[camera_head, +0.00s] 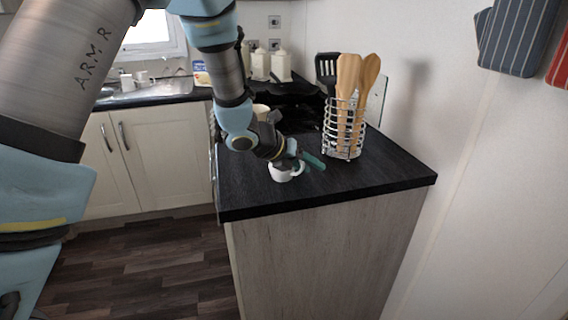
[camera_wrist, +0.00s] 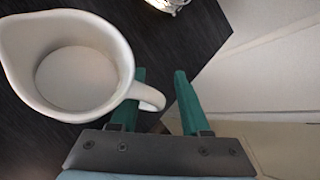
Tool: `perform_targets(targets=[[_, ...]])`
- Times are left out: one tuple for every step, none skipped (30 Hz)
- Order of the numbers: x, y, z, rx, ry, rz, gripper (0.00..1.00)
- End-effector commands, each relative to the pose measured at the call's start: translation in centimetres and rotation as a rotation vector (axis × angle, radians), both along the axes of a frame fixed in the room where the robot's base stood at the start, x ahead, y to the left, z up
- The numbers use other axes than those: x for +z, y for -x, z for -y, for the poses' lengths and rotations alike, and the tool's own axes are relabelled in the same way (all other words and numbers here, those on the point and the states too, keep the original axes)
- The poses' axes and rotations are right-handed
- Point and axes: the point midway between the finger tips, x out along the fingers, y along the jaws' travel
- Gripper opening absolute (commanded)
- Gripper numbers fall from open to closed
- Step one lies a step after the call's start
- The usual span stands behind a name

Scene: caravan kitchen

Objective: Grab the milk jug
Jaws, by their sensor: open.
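The white milk jug (camera_head: 284,174) stands on the black countertop near its front left part, partly hidden behind my gripper in the head view. In the wrist view the jug (camera_wrist: 118,62) is seen from above, upright and empty, with its spout at the left and its handle (camera_wrist: 150,97) pointing right. My gripper (camera_head: 312,161) is just above and beside the jug. In the wrist view its two green fingers (camera_wrist: 160,88) are open, with the handle's end at the gap between them. Whether a finger touches the handle I cannot tell.
A wire utensil holder (camera_head: 343,140) with wooden spoons and a black spatula stands behind and right of the jug. A cream cup-like object (camera_head: 261,112) is partly hidden behind my arm. The black countertop (camera_head: 370,180) is clear at the front right.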

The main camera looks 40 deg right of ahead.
Motion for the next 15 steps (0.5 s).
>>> perform_targets(targets=[[-0.01,0.01,-0.01,0.000,0.000,0.000,0.46],[0.00,0.01,-0.01,0.000,0.000,0.000,0.46],[0.00,0.01,-0.01,0.000,0.000,0.000,0.42],[0.00,0.01,-0.01,0.000,0.000,0.000,0.39],[0.00,0.01,-0.01,0.000,0.000,0.000,0.35],[0.01,0.01,-0.02,0.000,0.000,0.000,0.31],[0.00,0.02,-0.02,0.000,0.000,0.000,0.27],[0.00,0.02,-0.02,0.000,0.000,0.000,0.24],[0.01,0.03,-0.02,0.000,0.000,0.000,0.19],[0.02,0.02,-0.01,-0.001,0.001,-0.001,0.16],[0.02,0.02,-0.01,-0.001,0.001,-0.001,0.13],[0.02,0.02,-0.01,-0.001,0.001,-0.001,0.08],[0.02,0.02,-0.02,-0.001,0.001,-0.001,0.05],[0.03,0.02,-0.01,-0.001,0.001,-0.001,0.01],[0.03,0.02,-0.01,-0.001,0.001,-0.001,0.00]])
